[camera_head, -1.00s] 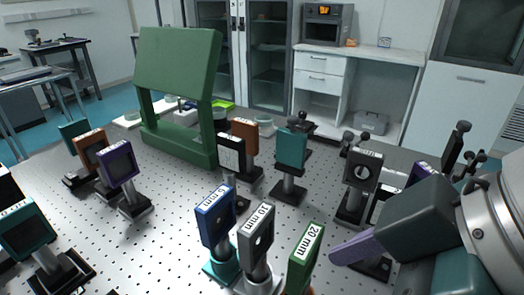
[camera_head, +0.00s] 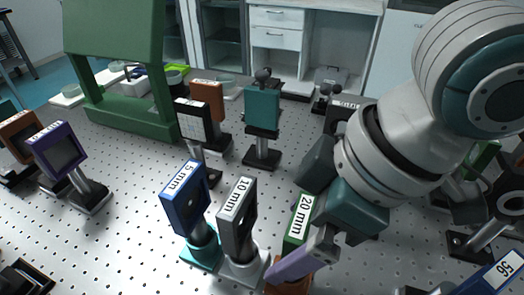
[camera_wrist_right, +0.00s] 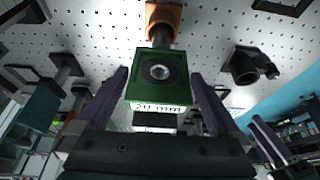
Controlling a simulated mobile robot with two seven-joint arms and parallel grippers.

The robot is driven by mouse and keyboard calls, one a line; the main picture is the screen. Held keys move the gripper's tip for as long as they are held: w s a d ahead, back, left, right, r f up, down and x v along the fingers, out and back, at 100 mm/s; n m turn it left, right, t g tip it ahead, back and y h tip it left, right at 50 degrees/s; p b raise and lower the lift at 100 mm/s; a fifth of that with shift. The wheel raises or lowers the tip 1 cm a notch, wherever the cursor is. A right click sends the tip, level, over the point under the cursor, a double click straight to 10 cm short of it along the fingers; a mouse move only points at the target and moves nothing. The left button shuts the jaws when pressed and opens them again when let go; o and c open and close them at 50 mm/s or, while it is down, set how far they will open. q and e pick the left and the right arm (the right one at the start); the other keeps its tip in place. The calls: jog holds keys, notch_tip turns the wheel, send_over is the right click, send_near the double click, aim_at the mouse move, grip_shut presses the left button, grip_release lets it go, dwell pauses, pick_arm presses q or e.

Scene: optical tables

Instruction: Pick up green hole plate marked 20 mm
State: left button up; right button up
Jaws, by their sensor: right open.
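The green hole plate marked 20 mm (camera_head: 298,222) stands upright on its post at the lower middle of the head view. My right arm covers part of it. In the right wrist view the plate (camera_wrist_right: 160,82) shows its round hole and its label, and its orange base (camera_wrist_right: 164,15) is at the top. My right gripper (camera_wrist_right: 160,75) is open, with one purple finger on each side of the plate and a visible gap on both sides. In the head view one purple finger of the right gripper (camera_head: 292,262) shows beside the plate. My left gripper is not in view.
The grey 10 mm plate (camera_head: 238,215) and the blue 5 mm plate (camera_head: 186,198) stand close on the left. A teal mount (camera_head: 262,108) and a green frame (camera_head: 120,112) stand farther back. A blue plate marked 56 (camera_head: 497,275) is at lower right.

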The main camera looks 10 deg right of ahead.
jog(key=shift+x, duration=1.05)
jog(key=shift+r, duration=0.1)
jog(key=shift+c, duration=0.2)
jog(key=c, duration=1.5)
jog(key=shift+o, duration=0.2)
jog(key=shift+w+r, duration=0.1)
